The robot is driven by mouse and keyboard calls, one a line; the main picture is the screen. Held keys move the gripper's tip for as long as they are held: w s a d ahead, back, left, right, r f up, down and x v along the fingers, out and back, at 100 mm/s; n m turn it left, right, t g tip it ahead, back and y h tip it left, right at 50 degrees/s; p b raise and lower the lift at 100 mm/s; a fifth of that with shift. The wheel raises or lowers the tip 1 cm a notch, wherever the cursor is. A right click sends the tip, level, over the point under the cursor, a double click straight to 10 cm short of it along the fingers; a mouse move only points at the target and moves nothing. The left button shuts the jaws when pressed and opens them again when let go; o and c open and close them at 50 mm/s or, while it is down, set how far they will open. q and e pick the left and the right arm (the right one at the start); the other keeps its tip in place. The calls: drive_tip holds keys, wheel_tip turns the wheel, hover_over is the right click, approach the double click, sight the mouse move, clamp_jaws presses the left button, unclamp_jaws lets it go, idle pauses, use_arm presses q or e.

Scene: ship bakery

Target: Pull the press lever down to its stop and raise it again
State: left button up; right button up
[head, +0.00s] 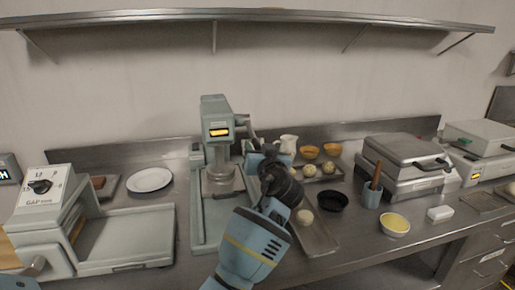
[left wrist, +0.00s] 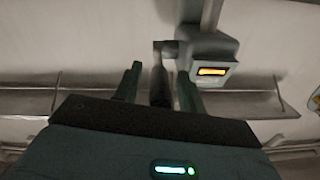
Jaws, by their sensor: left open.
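The press (head: 216,117) is a grey-green machine with a lit yellow display, standing on the steel counter left of my arm. Its head also shows in the left wrist view (left wrist: 212,52). The press lever (head: 246,134) sticks out on the right side of the press head. In the left wrist view the lever's dark grip (left wrist: 160,83) appears between the two fingers. My left gripper (head: 257,155) is open at the lever, right of the press; it also shows in the left wrist view (left wrist: 158,88). Whether the fingers touch the grip cannot be told. My right gripper is not in view.
A baking tray (head: 318,240) with dough balls lies right of the press, partly behind my arm. A black bowl (head: 332,201) and a utensil cup (head: 371,196) stand further right. A white plate (head: 149,180) lies left. A shelf (head: 250,15) runs above.

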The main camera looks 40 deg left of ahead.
use_arm(q)
drive_tip(key=shift+w+a, duration=0.15)
drive_tip(key=shift+a, duration=0.05)
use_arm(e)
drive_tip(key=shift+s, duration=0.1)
use_arm(q)
clamp_jaws()
drive_tip(key=shift+r, duration=0.2)
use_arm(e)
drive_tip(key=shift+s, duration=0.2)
